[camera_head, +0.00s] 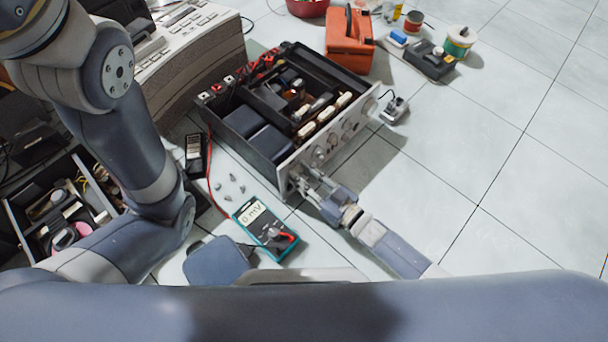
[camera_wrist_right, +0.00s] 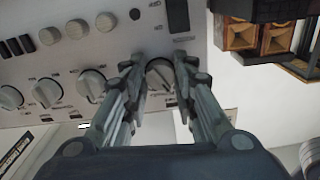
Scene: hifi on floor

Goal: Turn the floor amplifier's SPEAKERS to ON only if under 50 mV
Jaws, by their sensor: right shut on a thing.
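The floor amplifier (camera_head: 285,170) lies with its top open and its silver front panel (camera_head: 335,138) facing right. The panel also shows in the right wrist view (camera_wrist_right: 100,60), with a row of white pointer knobs. My right gripper (camera_head: 304,182) is at the panel's near end, shut on a pointer knob (camera_wrist_right: 160,74), fingers on both sides of it. The lettering around this knob is too small to read. A teal multimeter (camera_head: 272,236) lies on the tiles; its display (camera_head: 252,216) appears to read 0 mV. My left arm crosses the left side; its gripper is out of view.
A red lead (camera_head: 208,165) runs by the amplifier's left side. An open parts case (camera_head: 22,230) is at left. The tiles at right are clear.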

